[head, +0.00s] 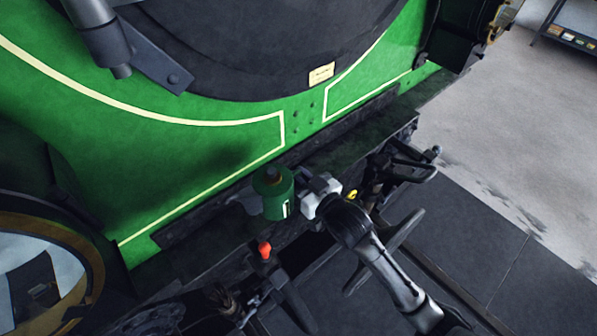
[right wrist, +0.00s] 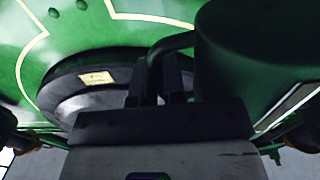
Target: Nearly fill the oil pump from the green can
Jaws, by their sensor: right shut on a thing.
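The green can (head: 280,204) is a cylinder with a dark cap on top and a white mark on its side. My right gripper (head: 312,189) is at its right side in the head view. In the right wrist view the gripper's fingers (right wrist: 163,85) are shut on the can's dark curved handle, and the can's body (right wrist: 262,50) fills the upper right. The can looks nearly upright, in front of the tram's green front. I cannot make out the oil pump for sure; the can or the arm may hide it. My left gripper is not in view.
The tram's green panel (head: 190,165) with cream lining stands behind the can. A red-orange knob (head: 265,249) is just below the can, among dark rods and levers. A brass-rimmed round part (head: 92,262) is at lower left. Open grey floor (head: 500,130) lies at right.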

